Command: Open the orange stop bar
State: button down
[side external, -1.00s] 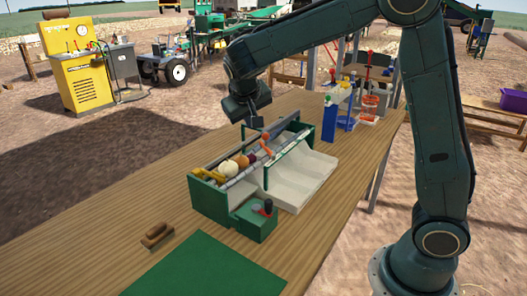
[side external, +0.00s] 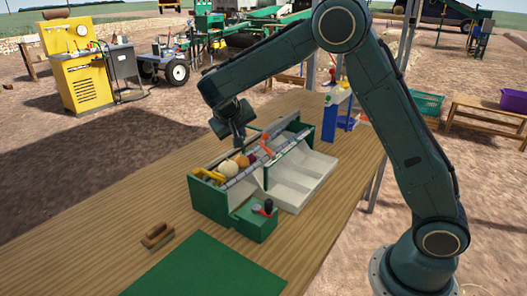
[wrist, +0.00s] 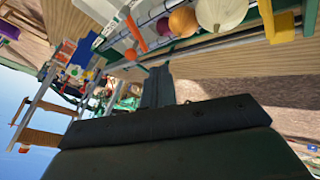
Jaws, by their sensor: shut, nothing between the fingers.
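The orange stop bar (side external: 265,142) stands tilted at the far end of the row of onions on the green and white onion elevator (side external: 209,200). In the wrist view the bar (wrist: 135,33) shows at the upper middle, beside a purple onion (wrist: 163,26) and an orange-brown one (wrist: 183,21). A pale onion (side external: 244,160) lies in the row. My gripper (side external: 241,145) points down just left of the bar, over the far side of the elevator. Its fingers (wrist: 157,72) are shut and empty. I see no clear contact with the bar.
A green box with a red-and-black lever (side external: 264,207) stands at the elevator's near end. White trays (side external: 303,180) slope off to the right. A wooden-handled tool (side external: 158,236) and a green mat (side external: 205,268) lie nearer. The table on the left is clear.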

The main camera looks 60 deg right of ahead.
jog(key=x, duration=0.8)
jog(key=shift+d+f, duration=0.25)
jog(key=shift+f, duration=0.05)
jog(key=shift+s+d+r, duration=0.15)
jog(key=shift+d+r, duration=0.05)
jog(key=shift+d, duration=0.3)
jog(key=shift+s+d+r, duration=0.2)
jog(key=shift+d, duration=0.3)
jog(key=shift+s+d+r, duration=0.15)
jog(key=shift+s+d, duration=0.15)
jog(key=shift+d, duration=0.4)
